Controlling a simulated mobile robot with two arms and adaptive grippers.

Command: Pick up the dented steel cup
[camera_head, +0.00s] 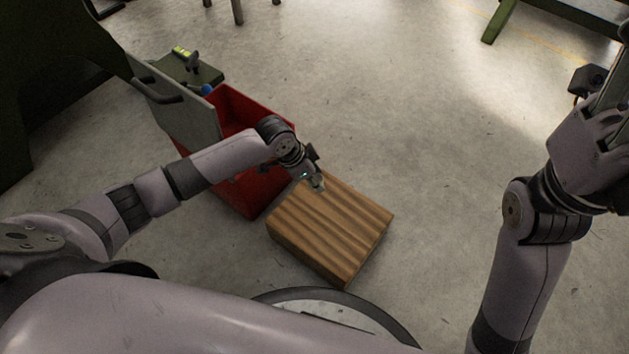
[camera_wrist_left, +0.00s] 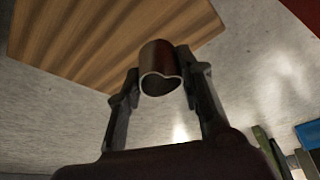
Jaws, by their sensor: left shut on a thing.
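The dented steel cup (camera_wrist_left: 158,54) shows in the left wrist view, between the two fingers of my left gripper. Its open rim faces the camera and is bent inward on one side; its wall looks dark reddish-brown. My left gripper (camera_head: 318,183) is shut on the cup, over the far edge of the wooden block (camera_head: 330,228) in the head view. The block also shows behind the cup in the left wrist view (camera_wrist_left: 95,40). In the head view the cup is too small and covered to make out clearly. My right gripper (camera_head: 606,112) is at the right edge, partly cut off.
A red bin (camera_head: 262,192) stands just left of the block, behind my left forearm. A grey panel with a dark handle (camera_head: 172,107) stands beside it. A green surface with small tools (camera_head: 195,70) lies beyond. The concrete floor (camera_head: 420,130) right of the block is clear.

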